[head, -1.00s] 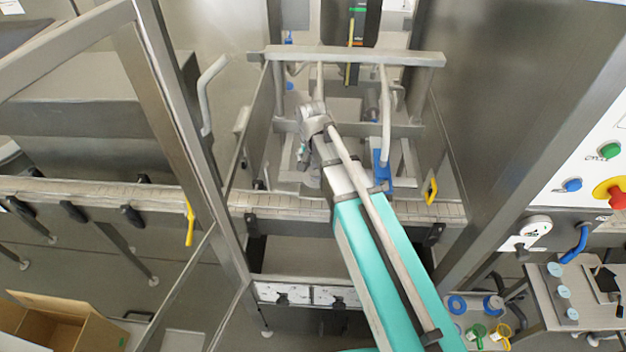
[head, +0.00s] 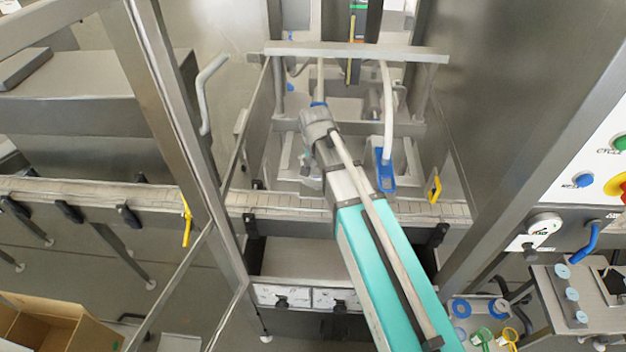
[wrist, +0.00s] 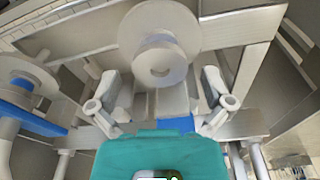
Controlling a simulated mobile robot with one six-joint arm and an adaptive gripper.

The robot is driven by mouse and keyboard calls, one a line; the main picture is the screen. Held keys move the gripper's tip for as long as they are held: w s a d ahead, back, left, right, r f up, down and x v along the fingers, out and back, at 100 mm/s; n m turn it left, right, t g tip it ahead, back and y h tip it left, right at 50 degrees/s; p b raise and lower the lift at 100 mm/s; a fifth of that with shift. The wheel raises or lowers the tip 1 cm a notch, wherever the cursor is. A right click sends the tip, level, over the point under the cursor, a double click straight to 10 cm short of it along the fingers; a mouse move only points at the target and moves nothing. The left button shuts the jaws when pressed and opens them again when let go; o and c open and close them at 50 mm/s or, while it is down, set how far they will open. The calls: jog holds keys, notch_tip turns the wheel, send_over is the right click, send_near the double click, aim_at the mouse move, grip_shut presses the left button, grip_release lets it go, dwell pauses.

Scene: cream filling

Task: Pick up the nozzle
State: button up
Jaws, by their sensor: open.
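My gripper (wrist: 161,88) is open, with a grey finger on each side in the wrist view. A round pale part with a stepped, ring-like end (wrist: 160,62) lies just beyond and between the fingers, apparently the nozzle; I cannot tell whether they touch it. In the head view my gripper (head: 310,174) hangs below my wrist inside the machine frame, partly hidden by my arm. A small blue piece (head: 319,104) shows at the lower end of the left pipe, just above my wrist. The nozzle itself is not clear in this view.
A second pipe with a blue bracket (head: 385,172) hangs to the right of my arm; a similar blue-bracketed part (wrist: 30,115) is at left in the wrist view. A conveyor (head: 90,192) crosses in front. The metal frame's crossbar (head: 355,52) and side walls bound the space.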

jog(key=shift+w+f+b, duration=0.1)
jog(key=shift+f+b, duration=0.5)
jog(key=shift+f, duration=0.3)
jog(key=c, duration=1.2)
jog(key=shift+c, duration=0.2)
jog(key=shift+r, duration=0.15)
notch_tip(320, 180, up, 10)
jog(key=p, duration=1)
